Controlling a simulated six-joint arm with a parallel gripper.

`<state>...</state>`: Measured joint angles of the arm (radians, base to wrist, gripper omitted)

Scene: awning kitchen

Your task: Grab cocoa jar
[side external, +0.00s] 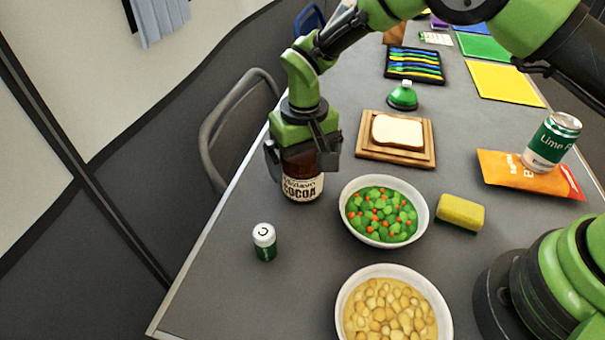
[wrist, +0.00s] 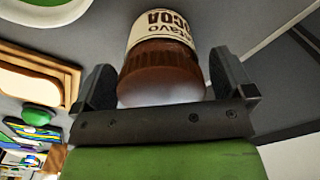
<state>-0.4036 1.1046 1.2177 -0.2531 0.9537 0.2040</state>
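The cocoa jar (side external: 302,189) stands upright on the grey table near its left edge, brown with a cream label reading COCOA. My gripper (side external: 301,167) is above it, pointing down, with a finger on each side of the jar's upper part. In the wrist view the jar (wrist: 163,57) lies between the two fingers of my gripper (wrist: 163,70), with a narrow gap showing beside the right finger. The fingers look open around the jar, not pressed on it. The jar's top is hidden by my gripper in the side view.
A yellow sponge (side external: 460,212) and a chickpea bowl (side external: 345,293) are further off. A chair (side external: 212,135) stands beyond the table edge.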

